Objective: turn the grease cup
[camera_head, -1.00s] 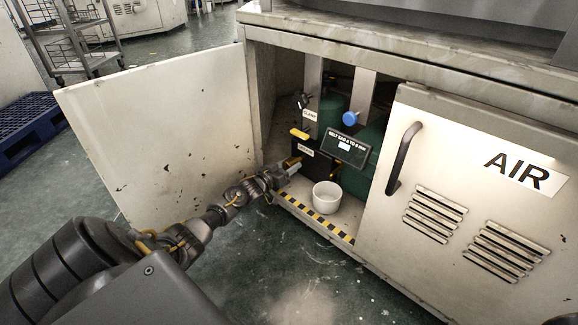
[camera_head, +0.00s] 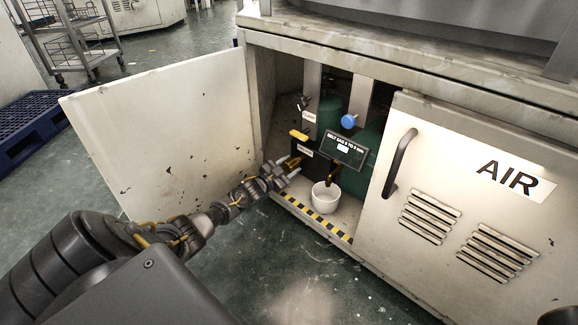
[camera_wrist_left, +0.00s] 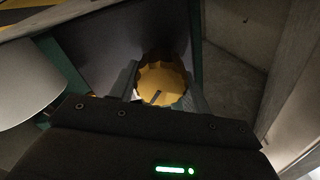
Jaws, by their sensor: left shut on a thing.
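The grease cup is a yellow-brass, fluted round cap (camera_wrist_left: 160,84) with a dark slot or line on its face, in the middle of the left wrist view. In the head view a small brass piece, apparently the same cup (camera_head: 292,162), sits low on the dark block inside the open cabinet. My left gripper (camera_head: 284,171) reaches in from the left at that spot. In the wrist view its fingers stand on both sides of the cap and it is shut on it. The fingers' contact is partly shaded. My right gripper is not in view.
A white cup (camera_head: 326,198) stands on the cabinet floor just right of my gripper. A yellow handle (camera_head: 299,135), a blue knob (camera_head: 349,121) and a dark sign (camera_head: 345,150) are close above. The open door (camera_head: 165,130) is left, the AIR panel (camera_head: 470,200) right.

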